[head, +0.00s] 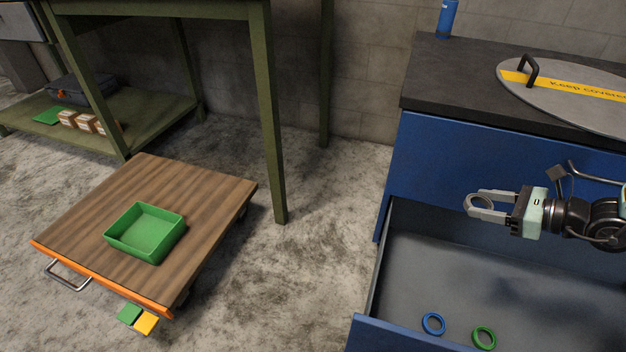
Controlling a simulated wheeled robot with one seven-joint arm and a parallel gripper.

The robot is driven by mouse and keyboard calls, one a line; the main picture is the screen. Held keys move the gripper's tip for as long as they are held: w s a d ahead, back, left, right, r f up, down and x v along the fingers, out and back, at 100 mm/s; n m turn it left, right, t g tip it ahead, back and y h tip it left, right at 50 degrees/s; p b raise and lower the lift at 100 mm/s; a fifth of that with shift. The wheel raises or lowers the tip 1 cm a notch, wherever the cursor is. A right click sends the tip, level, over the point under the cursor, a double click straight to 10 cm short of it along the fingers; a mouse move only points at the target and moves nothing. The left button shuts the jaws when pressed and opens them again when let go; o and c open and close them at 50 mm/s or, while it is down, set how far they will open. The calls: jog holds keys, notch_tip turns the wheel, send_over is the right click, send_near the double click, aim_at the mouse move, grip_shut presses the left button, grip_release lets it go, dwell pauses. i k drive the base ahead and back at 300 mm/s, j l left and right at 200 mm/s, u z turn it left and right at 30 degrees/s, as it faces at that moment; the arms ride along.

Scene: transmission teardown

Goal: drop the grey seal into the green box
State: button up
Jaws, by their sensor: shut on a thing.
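My gripper (487,206) is at the right, above the open blue drawer, pointing left. It is shut on the grey seal (480,198), a thin ring held between the fingertips. The green box (146,252) is an open, shallow square tray. It sits on the wooden top of a low cart at the left, well apart from my gripper. The inside of the box that shows is empty.
The open drawer (440,262) holds a blue ring (433,323) and a green ring (484,338). The low cart (150,179) has an orange front edge. A green bench leg (271,130) stands behind it. Bare floor (300,250) lies between cart and drawer.

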aim_at(155, 237)
jog(key=j, duration=0.4)
jog(key=i+j, duration=0.1)
jog(key=j, duration=0.3)
jog(key=i+j+u, duration=0.1)
jog(key=j, duration=0.25)
jog(key=j+u, duration=0.15)
jog(key=j, duration=0.25)
jog(key=i+j+u, duration=0.1)
jog(key=j, duration=0.25)
jog(key=i+j+u, duration=0.15)
jog(key=j, duration=0.2)
jog(key=i+j+u, duration=0.15)
jog(key=j, duration=0.2)
